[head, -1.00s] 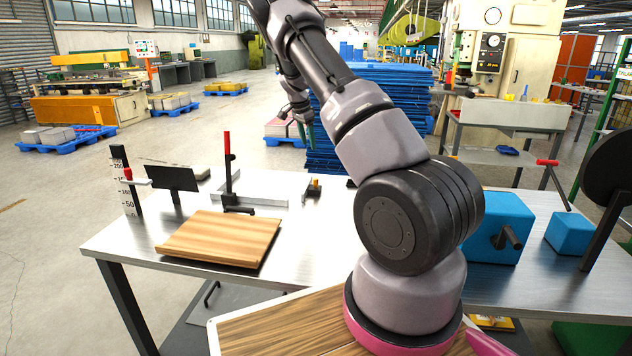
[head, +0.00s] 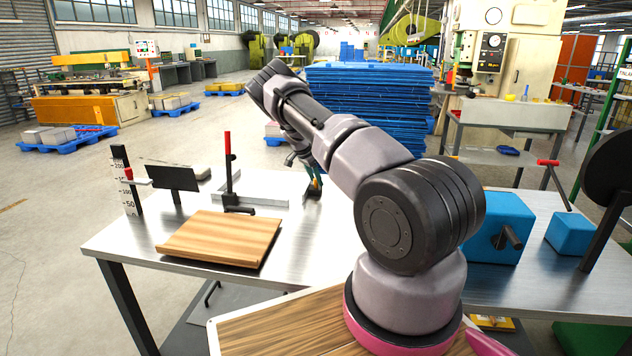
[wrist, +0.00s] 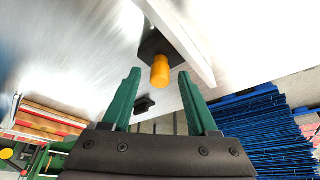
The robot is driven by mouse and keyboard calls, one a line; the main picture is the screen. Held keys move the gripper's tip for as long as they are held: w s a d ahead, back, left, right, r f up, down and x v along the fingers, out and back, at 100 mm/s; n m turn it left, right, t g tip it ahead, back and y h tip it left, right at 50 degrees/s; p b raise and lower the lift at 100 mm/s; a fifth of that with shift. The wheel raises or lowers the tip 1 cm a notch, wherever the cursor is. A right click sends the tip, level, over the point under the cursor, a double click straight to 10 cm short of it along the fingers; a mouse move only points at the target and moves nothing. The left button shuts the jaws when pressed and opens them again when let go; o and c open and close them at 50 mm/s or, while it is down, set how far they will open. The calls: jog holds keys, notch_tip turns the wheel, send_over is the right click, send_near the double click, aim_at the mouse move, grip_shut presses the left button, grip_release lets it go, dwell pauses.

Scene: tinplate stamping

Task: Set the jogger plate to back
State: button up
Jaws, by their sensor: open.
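An orange knob (wrist: 160,72) on a dark block (wrist: 157,44) stands beside a white bar in the wrist view; I take it for the jogger plate's handle, but cannot be sure. In the head view the knob (head: 316,184) is partly hidden by my gripper (head: 311,178), at the far side of the metal table. In the wrist view my gripper (wrist: 160,74) is open, its two green fingers on either side of the knob in the picture. Neither finger visibly touches it. I cannot tell how deep the knob sits between them.
A white L-shaped fence (head: 262,188) and a red-handled post (head: 228,165) stand on the table (head: 140,244). A wooden board (head: 222,238), a height scale (head: 126,180) and a black plate (head: 172,178) are left. Blue boxes (head: 500,225) stand right. A small black piece (wrist: 143,104) shows near the fingers.

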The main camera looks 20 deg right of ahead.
jog(key=shift+w+d+f, duration=0.1)
jog(key=shift+d+f, duration=0.1)
jog(key=shift+f, duration=0.4)
grip_shut()
dwell(1.1)
